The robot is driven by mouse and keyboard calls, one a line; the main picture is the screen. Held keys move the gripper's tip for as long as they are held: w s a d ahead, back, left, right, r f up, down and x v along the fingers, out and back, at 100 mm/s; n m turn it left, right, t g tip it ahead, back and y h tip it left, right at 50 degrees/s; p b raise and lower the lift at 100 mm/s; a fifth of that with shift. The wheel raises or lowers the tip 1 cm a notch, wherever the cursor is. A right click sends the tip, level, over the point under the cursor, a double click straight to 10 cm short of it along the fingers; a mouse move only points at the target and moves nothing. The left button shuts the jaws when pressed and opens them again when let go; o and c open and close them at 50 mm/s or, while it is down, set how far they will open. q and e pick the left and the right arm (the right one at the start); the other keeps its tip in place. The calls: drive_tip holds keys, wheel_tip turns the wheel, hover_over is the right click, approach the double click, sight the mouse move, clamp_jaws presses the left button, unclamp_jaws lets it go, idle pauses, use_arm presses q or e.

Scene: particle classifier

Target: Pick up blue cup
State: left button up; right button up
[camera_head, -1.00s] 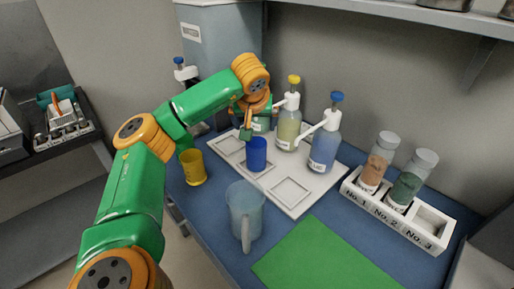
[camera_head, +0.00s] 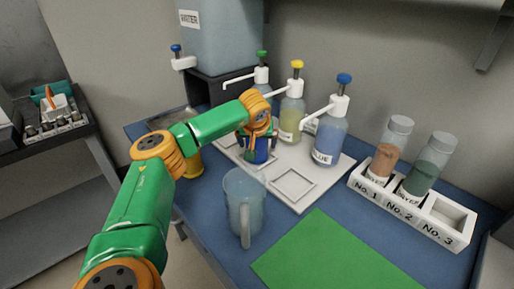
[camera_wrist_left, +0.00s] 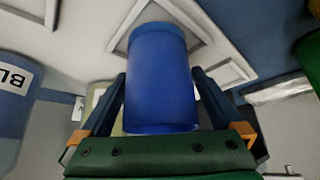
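The blue cup (camera_head: 260,157) stands upright on the white tray (camera_head: 318,186), partly hidden by my left gripper (camera_head: 258,146) in the head view. The wrist view shows the blue cup (camera_wrist_left: 160,85) large between the two dark fingers of the left gripper (camera_wrist_left: 159,85), over a square recess of the tray. One finger is on each side of the cup, close to its wall. The fingers look open around it, with no clear grip. My right gripper is in neither view.
Pump bottles with green (camera_head: 262,72), yellow (camera_head: 292,112) and blue tops (camera_head: 330,130) stand behind the cup. A clear jug (camera_head: 245,205) is in front. A yellow cup (camera_head: 194,165) is partly behind my arm. A rack (camera_head: 410,210) and green mat (camera_head: 335,255) lie right.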

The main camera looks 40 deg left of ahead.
use_arm(q)
clamp_jaws()
drive_tip(key=shift+r, duration=0.1)
